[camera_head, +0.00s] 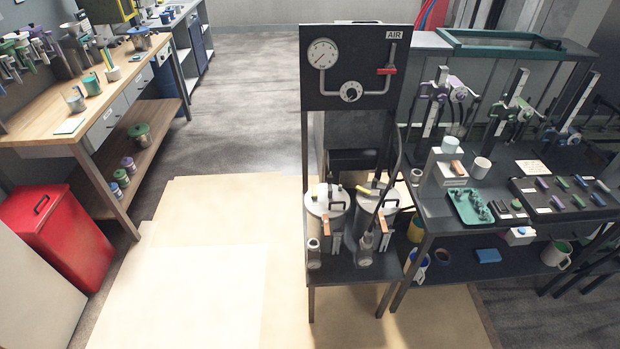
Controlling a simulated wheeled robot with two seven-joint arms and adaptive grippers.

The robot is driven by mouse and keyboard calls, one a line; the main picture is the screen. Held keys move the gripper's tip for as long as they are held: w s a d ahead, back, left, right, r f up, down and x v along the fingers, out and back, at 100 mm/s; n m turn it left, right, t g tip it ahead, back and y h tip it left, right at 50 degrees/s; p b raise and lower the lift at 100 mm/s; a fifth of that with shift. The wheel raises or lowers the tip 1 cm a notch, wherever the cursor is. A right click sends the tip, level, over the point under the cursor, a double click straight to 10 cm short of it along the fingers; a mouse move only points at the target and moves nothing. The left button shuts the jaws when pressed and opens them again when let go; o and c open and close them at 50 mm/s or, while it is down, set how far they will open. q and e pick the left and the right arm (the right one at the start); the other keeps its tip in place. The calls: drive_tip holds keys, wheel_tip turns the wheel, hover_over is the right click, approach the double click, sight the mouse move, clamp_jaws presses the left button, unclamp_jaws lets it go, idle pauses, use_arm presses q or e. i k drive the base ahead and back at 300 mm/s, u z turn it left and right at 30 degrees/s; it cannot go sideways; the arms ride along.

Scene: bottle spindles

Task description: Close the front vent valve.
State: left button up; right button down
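A dark stand holds an upright panel (345,100) marked AIR, with a round gauge (323,54), a black knob (351,92) and a red-handled valve (387,71) whose handle lies crosswise to its pipe. Small fittings sit on the lids, including a yellow piece (363,190). I cannot tell which fitting is the front vent valve, nor whether it is open. Neither of my grippers is in view.
A dark workbench (435,207) with bottle spindles, a green tray (470,207) and small parts stands at the right. A wooden bench (110,100) and a red bin (60,235) are at the left. The pale floor mat (200,260) left of the stand is clear.

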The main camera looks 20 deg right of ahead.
sight(366, 194)
drive_tip(key=u, duration=0.2)
drive_tip(key=i, duration=0.75)
drive_tip(key=z, duration=0.4)
drive_tip(key=i, duration=0.8)
drive_tip(key=z, duration=0.55)
